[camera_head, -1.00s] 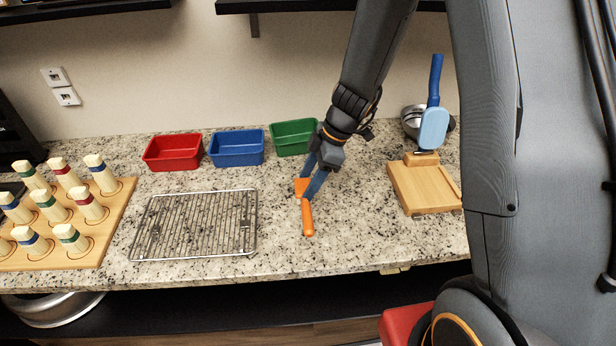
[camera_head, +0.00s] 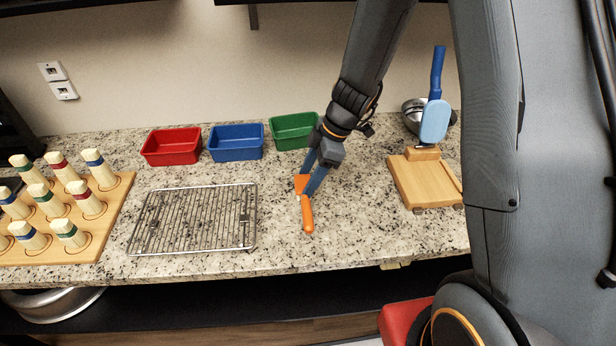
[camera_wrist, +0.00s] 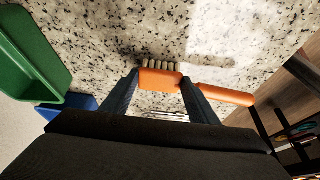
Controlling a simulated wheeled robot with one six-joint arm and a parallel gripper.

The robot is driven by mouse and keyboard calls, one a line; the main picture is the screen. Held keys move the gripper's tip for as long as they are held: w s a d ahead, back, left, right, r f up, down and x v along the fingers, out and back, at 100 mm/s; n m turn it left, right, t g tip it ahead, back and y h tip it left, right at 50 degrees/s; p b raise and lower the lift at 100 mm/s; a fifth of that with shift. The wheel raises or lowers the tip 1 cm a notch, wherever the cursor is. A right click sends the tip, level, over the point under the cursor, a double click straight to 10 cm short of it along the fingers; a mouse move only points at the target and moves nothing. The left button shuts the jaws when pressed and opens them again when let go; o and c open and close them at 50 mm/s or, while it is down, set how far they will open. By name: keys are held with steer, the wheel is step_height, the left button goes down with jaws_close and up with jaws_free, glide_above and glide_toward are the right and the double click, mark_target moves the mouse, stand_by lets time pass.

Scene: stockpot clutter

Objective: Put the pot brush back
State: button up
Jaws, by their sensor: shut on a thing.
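The pot brush has an orange handle (camera_head: 307,214) and an orange head (camera_head: 301,183). In the wrist view its head (camera_wrist: 160,79) shows a row of pale bristles along one side, and the handle extends right. My gripper (camera_head: 308,186) is shut on the brush head, one blue finger at each end of it. The brush is at the counter surface, right of the wire rack; whether it touches the counter or is just above it I cannot tell. My fingers also show in the wrist view (camera_wrist: 158,84).
A wire rack (camera_head: 195,218) lies left of the brush. Red (camera_head: 171,147), blue (camera_head: 236,142) and green (camera_head: 293,130) bins stand behind. A wooden stand (camera_head: 425,182) with a blue-handled tool (camera_head: 435,120) is right, before a metal bowl (camera_head: 411,112). A peg board (camera_head: 112,212) is far left.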

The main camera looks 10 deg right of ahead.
steer(key=shift+f+b, duration=0.3)
steer(key=shift+b, duration=0.1)
steer(key=o, duration=1.2)
steer(key=shift+b+v, duration=0.9)
steer(key=shift+v, duration=3.05)
steer(key=s+d+m+h, duration=0.1)
steer(key=s+d+m, duration=0.1)
steer(key=s+m, duration=0.2)
steer(key=s+d+r+m+h, duration=0.1)
steer(key=s+d+m+h, duration=0.1)
steer(key=s+m, duration=0.3)
steer(key=s+d+m+t+h, duration=0.1)
steer(key=s+d+m, duration=0.3)
steer(key=m, duration=0.4)
steer(key=shift+s+d+r+m, duration=0.15)
steer(key=shift+s+m, duration=0.15)
steer(key=shift+s, duration=0.2)
